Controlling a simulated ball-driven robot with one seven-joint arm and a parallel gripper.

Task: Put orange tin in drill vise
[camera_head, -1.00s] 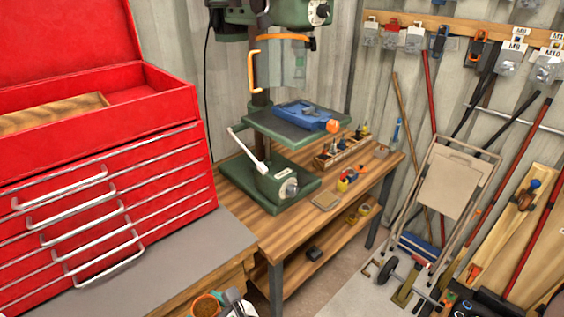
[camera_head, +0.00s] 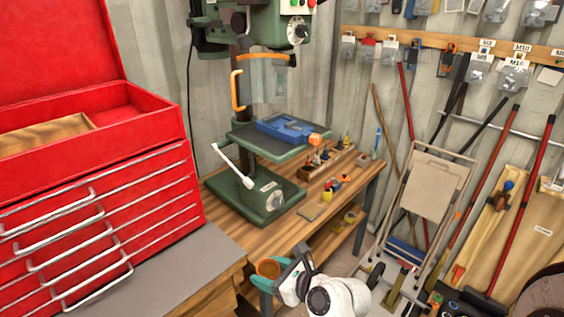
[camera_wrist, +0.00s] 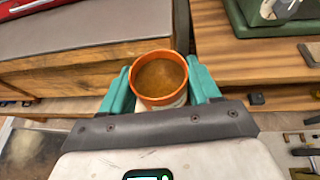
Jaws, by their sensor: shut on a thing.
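The orange tin (camera_wrist: 158,77) is a round open cup with an orange rim and brown inside. It sits between the two teal fingers of my gripper (camera_wrist: 160,85) in the wrist view, and the fingers are shut on it. In the head view the tin (camera_head: 268,268) shows low in the middle, in my gripper (camera_head: 268,276), in front of the workbench edge. The drill vise (camera_head: 287,128) is blue with an orange knob and lies on the green drill press table, above and well apart from the tin.
The green drill press (camera_head: 258,195) stands on a wooden workbench (camera_head: 228,222). Small items and a wooden rack (camera_head: 328,163) lie to its right. A red tool chest (camera_head: 95,215) stands at left on a grey top (camera_head: 175,270). A folded cart (camera_head: 432,195) stands at right.

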